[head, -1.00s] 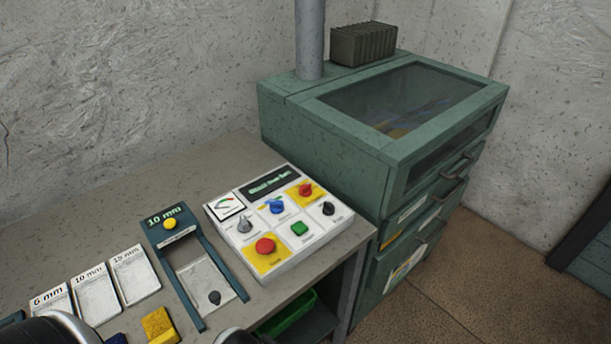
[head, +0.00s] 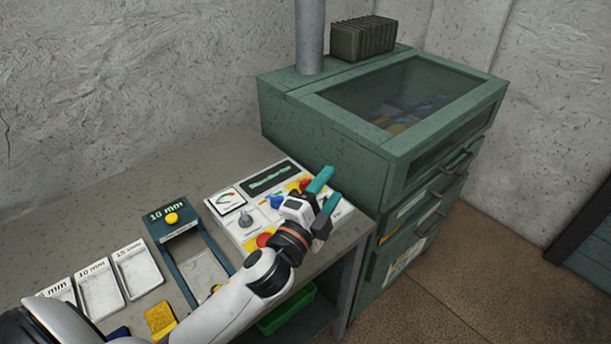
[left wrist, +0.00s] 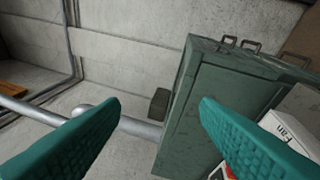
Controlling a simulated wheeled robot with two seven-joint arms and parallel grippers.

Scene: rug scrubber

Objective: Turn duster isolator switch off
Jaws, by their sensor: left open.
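The white control panel (head: 240,222) sits on the bench, with a gauge, a lit display (head: 268,180), a grey knob (head: 246,221), a blue knob (head: 276,201) and a red button (head: 264,240). A red knob on a yellow plate (head: 304,185) shows partly behind my left gripper (head: 330,186). Labels are too small to read, so I cannot confirm which is the duster isolator. My left gripper is open and empty over the panel's right side, hiding its green button and black knob. The left wrist view shows the panel's edge with "Fan" (left wrist: 285,130) beside one teal finger. My right gripper is out of view.
A green cabinet (head: 335,150) with a glass top and drawers stands right behind the panel. A 10 mm frame (head: 172,230) and labelled trays (head: 100,290) lie left on the bench (head: 150,185).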

